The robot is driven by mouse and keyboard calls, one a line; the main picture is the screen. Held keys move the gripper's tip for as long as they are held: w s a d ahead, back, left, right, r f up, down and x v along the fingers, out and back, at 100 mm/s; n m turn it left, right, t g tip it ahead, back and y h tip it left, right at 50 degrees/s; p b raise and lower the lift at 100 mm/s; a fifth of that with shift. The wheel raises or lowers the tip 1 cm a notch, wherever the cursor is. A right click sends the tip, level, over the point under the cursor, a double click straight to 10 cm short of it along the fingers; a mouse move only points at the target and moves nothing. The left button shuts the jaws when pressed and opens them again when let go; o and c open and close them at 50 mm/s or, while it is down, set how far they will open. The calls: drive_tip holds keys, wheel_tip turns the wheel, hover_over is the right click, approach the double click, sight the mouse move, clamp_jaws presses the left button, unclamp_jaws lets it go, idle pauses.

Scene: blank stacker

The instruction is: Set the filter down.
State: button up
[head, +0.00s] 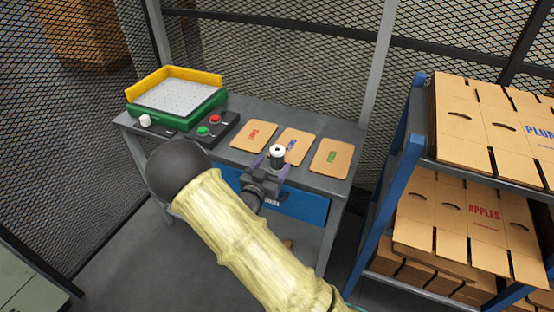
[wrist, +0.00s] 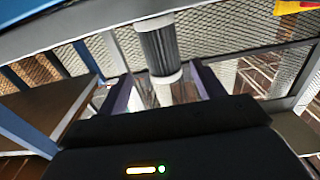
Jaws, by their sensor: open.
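The filter (head: 277,152) is a small cylinder with a white cap, near the front edge of the grey table (head: 227,155). In the wrist view the filter (wrist: 158,50) shows a dark ribbed body between pale ends. My gripper (head: 269,161) is open, its purple fingers on either side of the filter. In the wrist view my gripper (wrist: 162,82) has a gap between each finger and the filter. Whether the filter's base rests on the table is hard to tell.
Flat brown cartons (head: 254,135) with coloured print lie behind the filter. A control box (head: 215,128) with red and green buttons and a green-yellow tray fixture (head: 176,120) stand at left. A blue rack (head: 403,165) of cartons stands at right. Mesh fencing closes off the back.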

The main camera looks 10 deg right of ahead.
sight(274, 158)
drive_tip(key=x, duration=0.5)
drive_tip(key=shift+w+r, duration=0.15)
drive_tip(key=shift+w, duration=0.2)
drive_tip(key=shift+a, duration=0.1)
drive_tip(key=c, duration=1.2)
wheel_tip(274, 158, up, 10)
drive_tip(key=shift+p, duration=0.5)
